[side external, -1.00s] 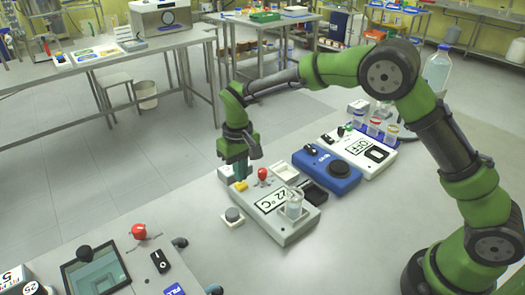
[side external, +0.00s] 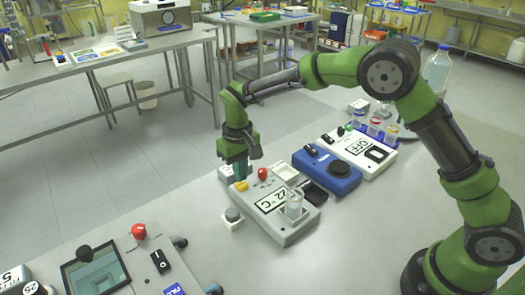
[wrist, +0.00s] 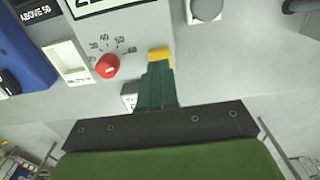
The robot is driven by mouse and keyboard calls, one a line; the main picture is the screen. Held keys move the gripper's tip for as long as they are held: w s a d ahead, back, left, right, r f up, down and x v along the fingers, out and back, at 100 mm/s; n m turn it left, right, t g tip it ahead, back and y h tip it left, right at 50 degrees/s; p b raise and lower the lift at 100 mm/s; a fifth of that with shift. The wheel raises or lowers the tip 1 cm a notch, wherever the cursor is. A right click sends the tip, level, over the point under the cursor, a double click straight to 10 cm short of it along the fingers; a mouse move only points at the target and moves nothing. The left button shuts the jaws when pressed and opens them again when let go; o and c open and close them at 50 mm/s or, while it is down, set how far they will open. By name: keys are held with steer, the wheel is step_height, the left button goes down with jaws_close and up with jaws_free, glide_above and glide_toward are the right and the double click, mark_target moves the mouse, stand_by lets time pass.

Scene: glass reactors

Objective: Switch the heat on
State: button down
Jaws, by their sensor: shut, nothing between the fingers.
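The white heater unit (side external: 282,232) stands on the bench with a display reading about 22 °C (side external: 270,201) and a glass beaker (side external: 294,206) on it. A red dial (side external: 263,174) sits on its far end; the wrist view shows this dial (wrist: 106,66) with a printed scale around it. Beside the dial is a yellow switch (side external: 241,185), also in the wrist view (wrist: 159,55). My gripper (side external: 241,177) is shut and empty, pointing down at the yellow switch. In the wrist view its fingertips (wrist: 157,68) are right at the switch; I cannot tell whether they touch it.
A blue device (side external: 327,171) and a white device reading OFF (side external: 362,152) stand to the right. A small pad with a grey round knob (side external: 233,216) lies left of the heater. A panel with a red knob (side external: 139,230) is at the lower left. Bench between them is clear.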

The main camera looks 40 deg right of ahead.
steer(key=shift+f, duration=0.15)
steer(key=shift+f, duration=0.9)
steer(key=shift+r, duration=3.5)
steer(key=shift+s+d+f, duration=0.15)
steer(key=shift+s+f, duration=0.45)
steer(key=shift+s, duration=0.2)
steer(key=s+d+r+m+t, duration=0.1)
steer(key=s+d+r+t, duration=0.1)
steer(key=s, duration=0.6)
steer(key=s+d+r+m+t+y, duration=0.1)
steer(key=s+d+r+t, duration=0.1)
steer(key=s+d+r, duration=0.3)
steer(key=s+d+r+m+t+y, duration=0.1)
steer(key=s+d+r+m+t, duration=0.1)
steer(key=s+r, duration=0.4)
steer(key=s+d+t, duration=0.1)
steer(key=s+d, duration=0.1)
steer(key=s, duration=0.2)
steer(key=shift+s+d+r, duration=0.25)
steer(key=shift+s+r, duration=0.1)
steer(key=shift+s, duration=0.05)
